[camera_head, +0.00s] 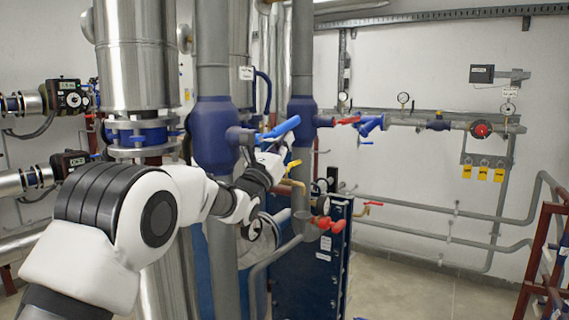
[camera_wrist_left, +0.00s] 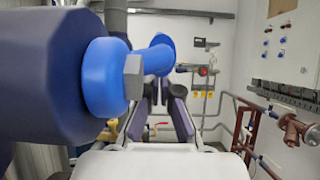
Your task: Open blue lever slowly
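The blue lever (camera_head: 280,128) sits on a valve on the dark blue section of the grey vertical pipe, tilted up to the right in the head view. In the left wrist view the blue lever (camera_wrist_left: 106,78) is large and close, with a grey hex nut at its hub and its arm reaching away. My left gripper (camera_head: 272,160) is just below the lever. In the wrist view its two dark fingers (camera_wrist_left: 162,92) stand apart with a gap between them, and the lever's far part shows just above the tips. Contact cannot be told. My right gripper is out of view.
Red valve handles (camera_head: 328,223) and a yellow lever (camera_head: 293,165) lie close below and right of my left gripper. A dark blue plate exchanger (camera_head: 315,270) stands beneath. The dark blue pipe section (camera_wrist_left: 40,75) crowds the left of the wrist view. Open floor (camera_head: 420,290) lies to the right.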

